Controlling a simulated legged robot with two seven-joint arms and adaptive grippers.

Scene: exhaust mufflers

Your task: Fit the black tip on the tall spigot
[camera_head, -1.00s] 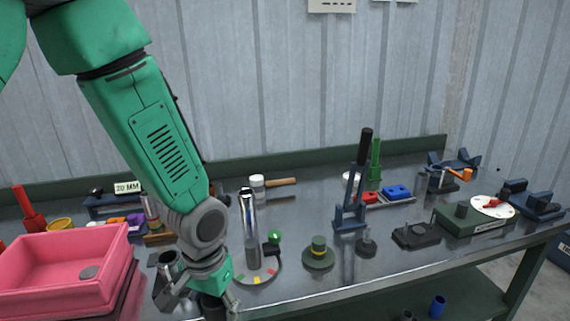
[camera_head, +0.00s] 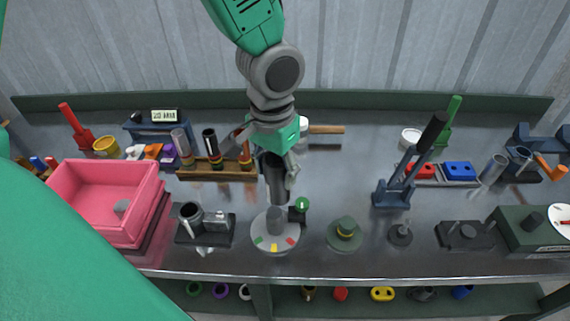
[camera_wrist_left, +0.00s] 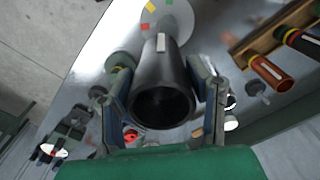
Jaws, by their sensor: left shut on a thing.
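The black tip (camera_head: 278,186) is a dark tube, held upright in my left gripper (camera_head: 274,170). The tall spigot (camera_head: 276,221) is a grey post on a round pale plate (camera_head: 260,229) with coloured marks. The tip's lower end is at the spigot's top; I cannot tell whether it touches or has entered. In the left wrist view, the tip (camera_wrist_left: 162,98) shows its open end between the two fingers of the gripper (camera_wrist_left: 160,100), with a pale mark on its side. It hides the spigot there; part of the plate (camera_wrist_left: 180,14) shows beyond.
A small post with a green ball (camera_head: 301,204) stands close right of the spigot. A black fixture (camera_head: 207,229) is to the left, and a round green base (camera_head: 345,235) to the right.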

